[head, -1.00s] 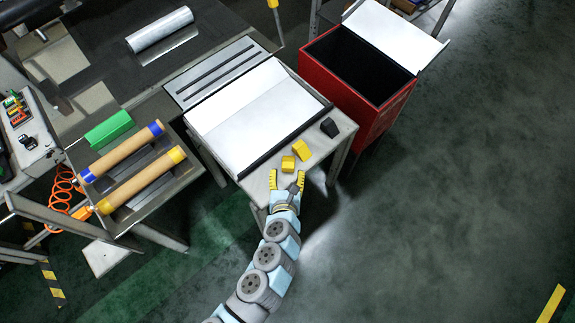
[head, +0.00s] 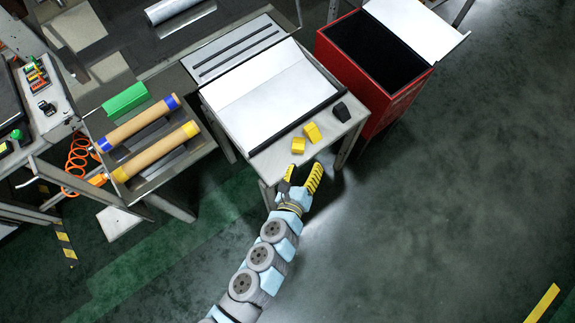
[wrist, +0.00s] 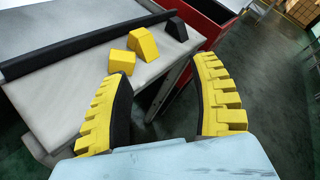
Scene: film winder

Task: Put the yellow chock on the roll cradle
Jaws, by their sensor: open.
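Two yellow pieces lie on the front strip of the work table: a blocky one (head: 298,146) nearer the edge and a wedge-shaped one (head: 312,132) beside it. In the wrist view the block (wrist: 122,62) and the wedge (wrist: 144,43) sit beyond my left finger. The wedge looks like the chock. My gripper (head: 304,172) is open and empty, at the table's front edge, apart from both pieces. Its yellow ribbed fingers (wrist: 163,70) are spread wide in the wrist view. The stand at left, seemingly the roll cradle (head: 170,167), carries two brown rolls with blue and yellow ends.
A black wedge (head: 341,112) lies right of the yellow pieces. A dark bar (head: 290,130) borders the white sheet (head: 265,90) behind them. A red open bin (head: 397,105) stands to the right. A green block (head: 125,101) lies behind the rolls. Floor at right is clear.

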